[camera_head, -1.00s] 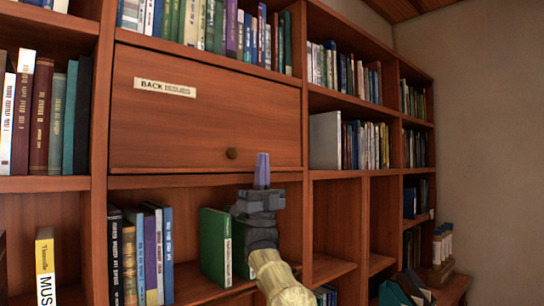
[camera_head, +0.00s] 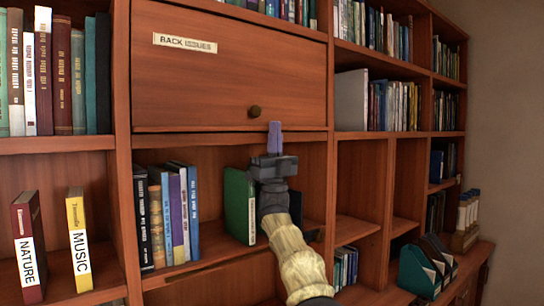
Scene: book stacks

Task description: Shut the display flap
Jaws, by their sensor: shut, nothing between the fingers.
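The display flap (camera_head: 215,75) is a reddish-brown wooden panel in the upper middle of the bookcase. It carries a "BACK ISSUES" label (camera_head: 185,43) at the upper left and a small dark round knob (camera_head: 254,111) near its lower edge. The panel hangs upright and looks flush with its frame, covering its compartment. My gripper (camera_head: 275,127) is shut and empty, pointing up just below and right of the knob, near the flap's lower edge. I cannot tell whether it touches the panel.
Below the flap is an open shelf with several books (camera_head: 165,215) and a green book (camera_head: 239,205) beside my arm. Books titled NATURE (camera_head: 29,245) and MUSIC (camera_head: 79,240) stand at lower left. More filled shelves are at right. A teal holder (camera_head: 420,272) is at lower right.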

